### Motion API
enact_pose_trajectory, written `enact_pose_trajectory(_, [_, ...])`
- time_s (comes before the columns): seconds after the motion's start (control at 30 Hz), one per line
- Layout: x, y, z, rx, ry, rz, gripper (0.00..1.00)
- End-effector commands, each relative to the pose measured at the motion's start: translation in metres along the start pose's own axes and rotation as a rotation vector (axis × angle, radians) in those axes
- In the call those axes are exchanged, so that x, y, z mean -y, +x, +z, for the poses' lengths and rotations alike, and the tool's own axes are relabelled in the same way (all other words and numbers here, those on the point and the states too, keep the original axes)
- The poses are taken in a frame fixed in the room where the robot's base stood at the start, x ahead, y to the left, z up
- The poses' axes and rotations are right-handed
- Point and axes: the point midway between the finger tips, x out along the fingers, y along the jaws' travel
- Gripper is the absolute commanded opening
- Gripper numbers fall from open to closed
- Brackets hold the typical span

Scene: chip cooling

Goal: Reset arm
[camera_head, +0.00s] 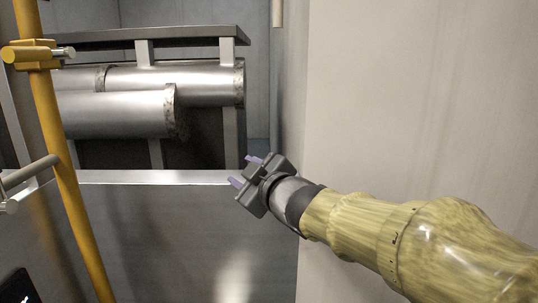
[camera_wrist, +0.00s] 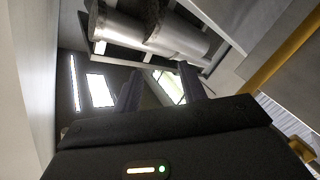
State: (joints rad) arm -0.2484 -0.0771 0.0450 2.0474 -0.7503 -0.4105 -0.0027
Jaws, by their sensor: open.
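My gripper (camera_head: 246,171) is at the end of my arm, which comes in from the lower right of the head view. Its two purple-grey fingers stand apart with nothing between them. It is in front of a metal panel, near the panel's top edge. In the wrist view my gripper (camera_wrist: 160,88) shows both dark fingers, open and empty, pointing away from the camera. No held object shows in either view.
Large metal cylinders (camera_head: 115,112) lie under a dark shelf (camera_head: 150,36) behind the metal panel (camera_head: 180,225). A yellow post (camera_head: 62,165) with clamps stands at left. A pale wall (camera_head: 420,90) is close on the right. The cylinders also show in the wrist view (camera_wrist: 180,38).

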Motion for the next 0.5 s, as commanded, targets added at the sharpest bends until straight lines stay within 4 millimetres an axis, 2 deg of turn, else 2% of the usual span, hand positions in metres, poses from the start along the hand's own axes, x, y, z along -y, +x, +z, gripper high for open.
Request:
enact_pose_trajectory(0.03, [0.002,-0.003,0.033,0.093,0.057,0.009,0.41])
enact_pose_trajectory(0.2, [0.019,-0.029,0.133,0.396,0.256,0.035,0.41])
enact_pose_trajectory(0.37, [0.051,-0.074,0.216,0.682,0.450,0.047,0.41])
enact_pose_trajectory(0.5, [0.090,-0.125,0.272,0.931,0.629,0.044,0.41])
